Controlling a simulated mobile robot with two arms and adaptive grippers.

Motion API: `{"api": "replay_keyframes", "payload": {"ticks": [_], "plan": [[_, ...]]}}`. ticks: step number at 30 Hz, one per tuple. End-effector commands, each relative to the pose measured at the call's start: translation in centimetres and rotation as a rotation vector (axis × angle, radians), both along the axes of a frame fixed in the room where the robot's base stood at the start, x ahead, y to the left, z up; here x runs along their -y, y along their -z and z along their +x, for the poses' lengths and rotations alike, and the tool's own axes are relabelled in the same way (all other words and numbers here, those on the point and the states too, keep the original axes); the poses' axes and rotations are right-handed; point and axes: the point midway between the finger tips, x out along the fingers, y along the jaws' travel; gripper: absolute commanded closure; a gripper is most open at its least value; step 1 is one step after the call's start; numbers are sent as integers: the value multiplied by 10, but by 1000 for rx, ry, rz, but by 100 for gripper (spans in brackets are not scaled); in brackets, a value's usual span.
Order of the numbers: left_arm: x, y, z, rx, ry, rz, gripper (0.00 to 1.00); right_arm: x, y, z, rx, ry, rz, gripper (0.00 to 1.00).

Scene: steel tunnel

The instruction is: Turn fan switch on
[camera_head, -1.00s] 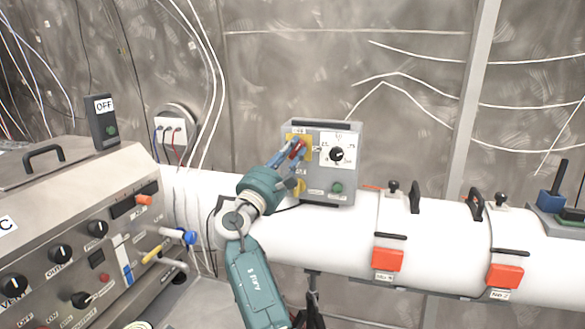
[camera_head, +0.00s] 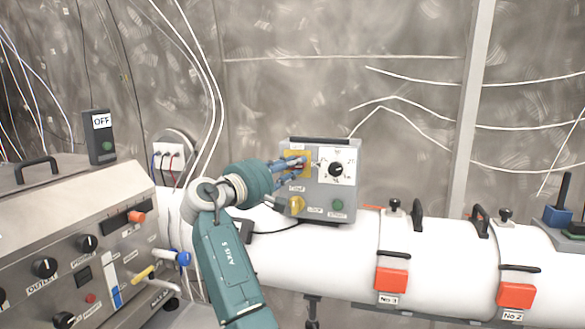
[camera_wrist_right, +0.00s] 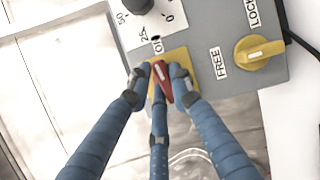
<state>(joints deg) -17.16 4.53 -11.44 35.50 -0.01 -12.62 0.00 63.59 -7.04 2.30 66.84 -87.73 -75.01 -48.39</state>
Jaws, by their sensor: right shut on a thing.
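The grey fan control box (camera_head: 322,182) stands on the white pipe. Its red switch (camera_wrist_right: 162,82) sits on a yellow plate (camera_wrist_right: 181,58); in the head view the yellow plate (camera_head: 305,156) shows, with the switch mostly covered by fingers. My right gripper (camera_head: 299,166) comes in from the left, its blue fingers closed around the red switch. In the right wrist view, fingertips (camera_wrist_right: 158,80) press on both sides of the switch, whose long axis points roughly toward the ON label (camera_wrist_right: 157,46). My left gripper is not in view.
The box also carries a black dial (camera_head: 336,169), a yellow FREE/LOCK knob (camera_head: 296,204) and a green button (camera_head: 337,204). A steel control panel (camera_head: 70,230) stands at left. Red latches (camera_head: 391,279) sit on the pipe.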

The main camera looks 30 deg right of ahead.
Motion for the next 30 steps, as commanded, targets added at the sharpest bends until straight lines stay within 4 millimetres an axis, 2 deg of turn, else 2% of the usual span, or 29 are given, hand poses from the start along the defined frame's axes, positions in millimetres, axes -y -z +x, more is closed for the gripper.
{"api": "replay_keyframes", "payload": {"ticks": [9, 26, 27, 30], "plan": [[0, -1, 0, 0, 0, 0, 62, 0, -2, 1, 99, -5, 81, 100], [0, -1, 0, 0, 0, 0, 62, 0, -2, 1, 121, -7, 98, 100], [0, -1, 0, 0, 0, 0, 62, 0, -2, 1, 120, -7, 96, 74], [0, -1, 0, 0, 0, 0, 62, 0, -2, 0, 120, -5, 97, 71]]}}
